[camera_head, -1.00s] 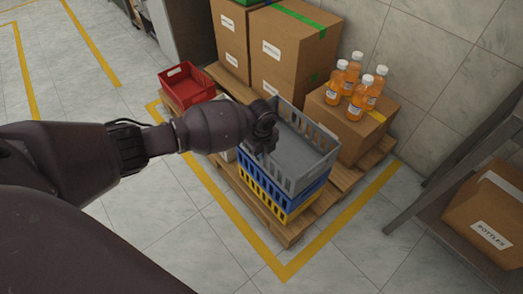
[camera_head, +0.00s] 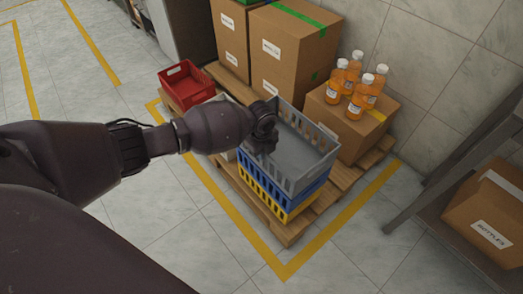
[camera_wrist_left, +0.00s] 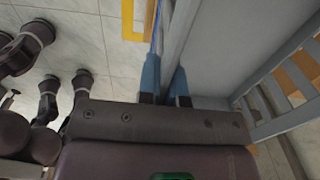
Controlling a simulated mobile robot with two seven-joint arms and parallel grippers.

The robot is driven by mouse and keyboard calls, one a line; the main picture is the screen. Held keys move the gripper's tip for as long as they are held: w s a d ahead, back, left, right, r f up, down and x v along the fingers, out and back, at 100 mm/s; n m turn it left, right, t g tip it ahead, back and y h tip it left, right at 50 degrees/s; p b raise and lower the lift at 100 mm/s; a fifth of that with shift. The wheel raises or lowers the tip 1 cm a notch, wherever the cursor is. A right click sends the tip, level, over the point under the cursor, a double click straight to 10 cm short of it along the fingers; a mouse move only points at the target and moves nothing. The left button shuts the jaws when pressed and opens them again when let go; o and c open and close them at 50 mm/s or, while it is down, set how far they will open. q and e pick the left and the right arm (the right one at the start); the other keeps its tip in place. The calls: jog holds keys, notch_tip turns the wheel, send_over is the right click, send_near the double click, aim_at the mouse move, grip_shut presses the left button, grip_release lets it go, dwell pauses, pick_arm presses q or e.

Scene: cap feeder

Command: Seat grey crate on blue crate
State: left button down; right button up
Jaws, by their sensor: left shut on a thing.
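The grey crate (camera_head: 299,148) is empty and sits level on top of the blue crate (camera_head: 266,184), with a yellow crate (camera_head: 271,203) under that. I cannot see a gap between the grey and blue crates. My left gripper (camera_head: 263,140) is at the grey crate's left wall. In the left wrist view the blue fingertips of my left gripper (camera_wrist_left: 165,82) are on both sides of the grey crate's wall (camera_wrist_left: 177,45), shut on it. The crates' far sides are hidden. My right gripper is not in view.
The stack stands on a wooden pallet (camera_head: 293,229) outlined by yellow floor tape. Tall cartons (camera_head: 284,60) stand behind, a carton with several orange bottles (camera_head: 354,85) stands right, and a red crate (camera_head: 187,84) stands back left. A shelf frame (camera_head: 450,160) is at the right. The front floor is clear.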

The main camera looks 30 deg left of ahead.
pick_arm(q)
jog(key=shift+w+f, duration=0.15)
jog(key=shift+f, duration=0.05)
dwell(0.6)
jog(key=c, duration=1.3)
grip_release()
jog(key=shift+c, duration=0.2)
jog(key=shift+o, duration=0.7)
jog(key=shift+s+f, duration=0.15)
jog(key=shift+s, duration=0.05)
jog(key=shift+w+r, duration=0.1)
jog(key=shift+r, duration=0.25)
notch_tip(320, 180, up, 10)
jog(key=p, duration=0.3)
jog(key=shift+w+f, duration=0.1)
jog(key=shift+f, duration=0.1)
jog(key=shift+r+p, duration=0.35)
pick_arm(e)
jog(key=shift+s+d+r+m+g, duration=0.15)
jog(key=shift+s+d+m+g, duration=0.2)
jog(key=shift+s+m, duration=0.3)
